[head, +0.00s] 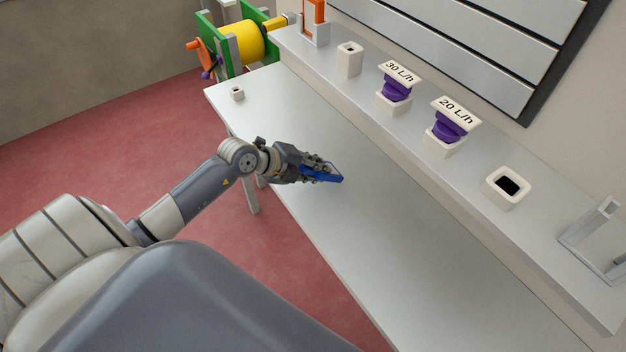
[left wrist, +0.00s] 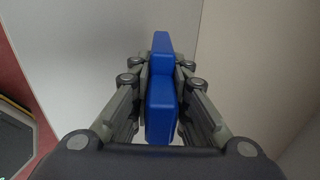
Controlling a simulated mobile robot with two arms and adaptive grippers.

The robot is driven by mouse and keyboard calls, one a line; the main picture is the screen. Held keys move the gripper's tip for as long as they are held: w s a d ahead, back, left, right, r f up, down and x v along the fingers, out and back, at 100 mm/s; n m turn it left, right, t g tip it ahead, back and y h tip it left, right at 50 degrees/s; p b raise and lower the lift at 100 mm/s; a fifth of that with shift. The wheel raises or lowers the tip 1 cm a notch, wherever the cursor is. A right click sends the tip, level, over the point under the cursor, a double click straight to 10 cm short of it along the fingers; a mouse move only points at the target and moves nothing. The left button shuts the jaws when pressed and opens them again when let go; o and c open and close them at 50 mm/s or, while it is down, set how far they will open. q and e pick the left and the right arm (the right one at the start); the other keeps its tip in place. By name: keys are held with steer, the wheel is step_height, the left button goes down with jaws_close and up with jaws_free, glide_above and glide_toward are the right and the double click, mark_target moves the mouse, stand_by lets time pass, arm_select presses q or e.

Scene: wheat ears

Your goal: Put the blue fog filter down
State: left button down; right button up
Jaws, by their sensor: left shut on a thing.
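The blue fog filter (head: 331,177) is held in my left gripper (head: 318,170) over the light grey table (head: 350,250). In the left wrist view the filter (left wrist: 161,100) is a long blue block, and both fingers of my left gripper (left wrist: 160,85) press on its sides. The filter looks at or just above the table top; I cannot tell whether it touches. My right gripper is not in view.
A raised shelf along the back carries two purple pieces labelled 30 L/h (head: 396,88) and 20 L/h (head: 451,122), and white sockets (head: 507,188). A small white block (head: 237,93) sits at the table's far left. The table's front half is clear.

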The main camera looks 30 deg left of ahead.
arm_select(q)
step_height(320, 180, down, 2)
steer(key=shift+f+b, duration=0.2)
steer(key=shift+b, duration=0.15)
steer(key=shift+f, duration=0.3)
steer(key=c, duration=1.7)
jaws_free()
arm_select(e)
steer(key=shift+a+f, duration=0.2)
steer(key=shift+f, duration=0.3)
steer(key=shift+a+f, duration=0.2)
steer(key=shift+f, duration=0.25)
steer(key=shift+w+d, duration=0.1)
